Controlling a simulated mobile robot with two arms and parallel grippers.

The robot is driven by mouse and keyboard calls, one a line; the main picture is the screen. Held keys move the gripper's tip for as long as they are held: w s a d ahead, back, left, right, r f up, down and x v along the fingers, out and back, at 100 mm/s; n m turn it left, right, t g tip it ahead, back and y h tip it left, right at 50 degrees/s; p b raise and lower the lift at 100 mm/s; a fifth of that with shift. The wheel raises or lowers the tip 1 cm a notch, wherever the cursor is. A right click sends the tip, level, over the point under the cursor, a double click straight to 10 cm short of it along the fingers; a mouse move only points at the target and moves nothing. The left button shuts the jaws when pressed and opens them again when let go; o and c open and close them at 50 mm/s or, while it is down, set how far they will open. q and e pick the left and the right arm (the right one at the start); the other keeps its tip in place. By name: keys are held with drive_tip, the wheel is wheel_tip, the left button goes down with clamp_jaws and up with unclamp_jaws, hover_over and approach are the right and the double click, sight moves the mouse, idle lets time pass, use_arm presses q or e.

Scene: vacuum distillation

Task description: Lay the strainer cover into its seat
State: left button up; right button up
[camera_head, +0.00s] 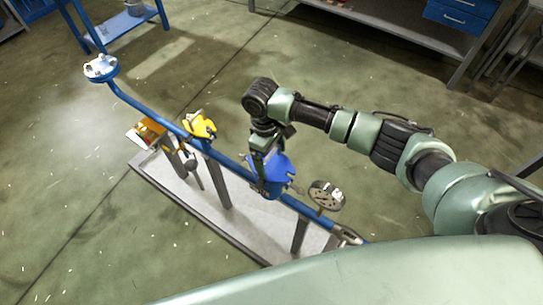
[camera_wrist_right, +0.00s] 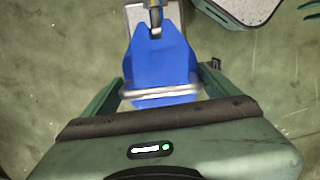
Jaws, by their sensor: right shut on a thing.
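The strainer cover is a flat blue plate (camera_head: 283,168) with a silver bar handle (camera_wrist_right: 160,90) across it. My right gripper (camera_head: 264,150) points down and is shut on the cover, with the bar between its green fingers in the right wrist view. The cover (camera_wrist_right: 160,55) is at the blue strainer body (camera_head: 268,190) on the pipe, right of the yellow part. I cannot tell whether it touches the body, and the seat is hidden behind the cover and gripper. My left gripper is not in view.
The blue pipe (camera_head: 232,163) runs diagonally over a grey base plate (camera_head: 195,203) on posts. A round gauge (camera_head: 327,195) stands close right of the strainer. A yellow-topped part (camera_head: 201,125) sits to its left, and a pipe flange (camera_head: 101,67) is at the far left. Open floor lies behind.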

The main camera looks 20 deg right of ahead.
sight(269, 163)
drive_tip(key=p, duration=0.2)
drive_tip(key=shift+r+p, duration=0.15)
drive_tip(key=shift+p, duration=0.2)
idle(1.9)
drive_tip(key=shift+f+b, duration=0.35)
drive_tip(key=shift+f, duration=0.5)
drive_tip(key=o, duration=1.8)
drive_tip(key=shift+s, duration=0.1)
drive_tip(key=r, duration=0.5)
drive_tip(key=w+r+b, duration=0.1)
drive_tip(key=r, duration=0.1)
drive_tip(key=shift+a+r, duration=0.35)
drive_tip(key=shift+r, duration=0.05)
drive_tip(key=shift+s, duration=0.1)
